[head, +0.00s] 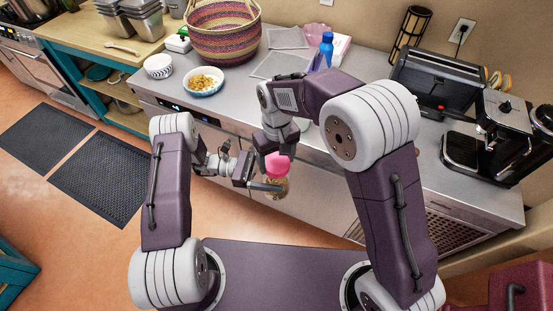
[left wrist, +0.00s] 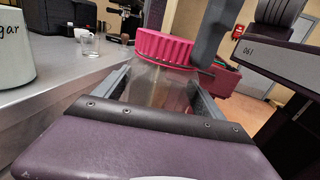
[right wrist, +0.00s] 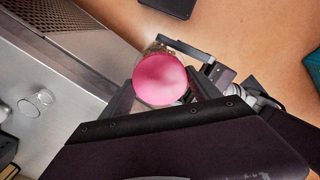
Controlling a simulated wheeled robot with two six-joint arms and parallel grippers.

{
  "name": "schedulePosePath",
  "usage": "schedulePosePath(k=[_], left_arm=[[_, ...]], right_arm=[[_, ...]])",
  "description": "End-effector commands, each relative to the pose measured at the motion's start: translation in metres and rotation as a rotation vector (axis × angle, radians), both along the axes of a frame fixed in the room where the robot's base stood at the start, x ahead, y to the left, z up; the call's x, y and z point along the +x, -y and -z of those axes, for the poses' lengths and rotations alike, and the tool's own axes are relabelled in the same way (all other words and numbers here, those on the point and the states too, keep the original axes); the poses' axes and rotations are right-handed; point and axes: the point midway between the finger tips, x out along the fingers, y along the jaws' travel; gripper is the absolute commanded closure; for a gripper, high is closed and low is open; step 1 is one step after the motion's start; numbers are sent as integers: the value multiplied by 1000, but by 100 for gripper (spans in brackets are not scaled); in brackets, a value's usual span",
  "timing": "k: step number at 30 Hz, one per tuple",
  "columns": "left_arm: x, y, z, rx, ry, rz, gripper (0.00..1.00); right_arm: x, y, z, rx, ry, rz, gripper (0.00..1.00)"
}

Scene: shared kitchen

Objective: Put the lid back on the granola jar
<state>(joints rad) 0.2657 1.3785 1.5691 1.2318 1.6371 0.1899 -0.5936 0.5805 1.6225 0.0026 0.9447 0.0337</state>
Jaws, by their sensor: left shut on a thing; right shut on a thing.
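The clear granola jar (head: 279,188) is held in front of the counter, off any surface. My left gripper (head: 266,187) is shut on its body, which also shows between the fingers in the left wrist view (left wrist: 160,88). The pink ribbed lid (head: 277,164) is at the jar's mouth, and it also shows in the left wrist view (left wrist: 165,47). My right gripper (head: 278,152) is shut on the lid from above. In the right wrist view the round lid top (right wrist: 160,80) covers most of the jar. I cannot tell whether the lid is fully seated.
The counter (head: 232,103) behind holds a bowl of granola (head: 203,82), a patterned white bowl (head: 159,66), a woven basket (head: 222,35) and a blue bottle (head: 324,52). A toaster (head: 440,80) and coffee machine (head: 500,130) stand at the right. Floor to the left is open.

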Motion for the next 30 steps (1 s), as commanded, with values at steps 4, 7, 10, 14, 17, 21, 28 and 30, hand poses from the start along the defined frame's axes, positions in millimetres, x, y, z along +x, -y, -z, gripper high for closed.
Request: schedulePosePath(k=[4,7,10,14,17,21,28,30], left_arm=[[-1,0,0,0,0,2,100],[-1,0,0,0,0,2,100],[0,0,0,0,0,2,100],[0,0,0,0,0,1,100],[0,0,0,0,0,1,100],[0,0,0,0,0,1,100],[0,0,0,0,0,1,100],[0,0,0,-1,0,1,100]], right_arm=[[1,-1,0,3,3,-7,78],[1,-1,0,3,3,-8,7],[1,-1,0,2,3,-8,7],[0,-1,0,1,2,-9,7],[1,-1,-4,2,3,-9,7],[1,-1,-24,3,5,-9,7],[1,0,-45,2,3,-10,7],[1,0,-46,1,2,-10,7]])
